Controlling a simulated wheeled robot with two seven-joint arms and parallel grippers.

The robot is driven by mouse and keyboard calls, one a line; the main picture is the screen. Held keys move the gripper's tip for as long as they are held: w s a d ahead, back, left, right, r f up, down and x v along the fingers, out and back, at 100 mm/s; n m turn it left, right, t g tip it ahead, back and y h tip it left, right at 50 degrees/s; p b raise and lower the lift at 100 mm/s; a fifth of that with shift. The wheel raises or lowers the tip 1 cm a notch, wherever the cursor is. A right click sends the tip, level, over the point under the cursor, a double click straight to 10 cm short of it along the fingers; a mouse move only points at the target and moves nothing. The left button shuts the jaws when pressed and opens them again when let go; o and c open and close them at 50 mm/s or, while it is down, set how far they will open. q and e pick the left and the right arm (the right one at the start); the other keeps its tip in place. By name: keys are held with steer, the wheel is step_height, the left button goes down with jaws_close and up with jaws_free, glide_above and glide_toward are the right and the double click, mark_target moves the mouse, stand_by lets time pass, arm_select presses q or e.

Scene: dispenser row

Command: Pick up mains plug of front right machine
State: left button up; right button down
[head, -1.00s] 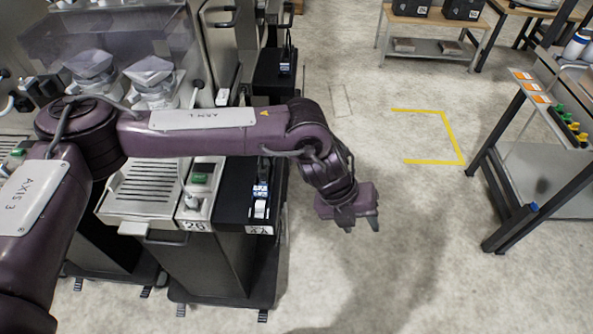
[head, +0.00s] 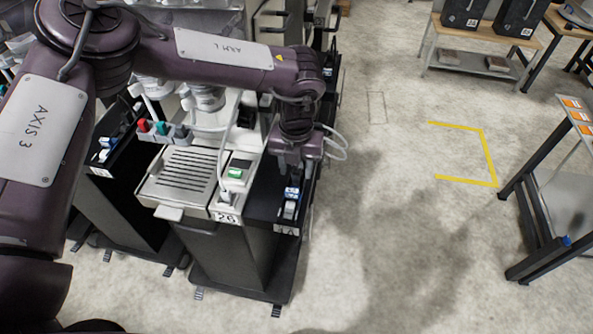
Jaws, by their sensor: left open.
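The front right machine (head: 181,222) carries a plate numbered 26. A pale plug-like piece (head: 227,197) with a light cable rising from it stands beside the machine's green switch; I take it for the mains plug. My left gripper (head: 289,168) is open and points down over the black side shelf (head: 262,188) of this machine, to the right of the plug and apart from it. A small blue and white item (head: 291,193) sits on the shelf just below the fingers. The gripper's own wrist partly hides the shelf's far end. My right gripper is not in view.
Another machine stands close on the left. Open floor with a yellow corner marking (head: 484,155) lies to the right, before a dark-framed bench (head: 545,200).

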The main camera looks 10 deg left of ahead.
arm_select(q)
steer(key=shift+f, duration=0.85)
steer(key=shift+c, duration=0.4)
jaws_close()
steer(key=shift+r, duration=0.15)
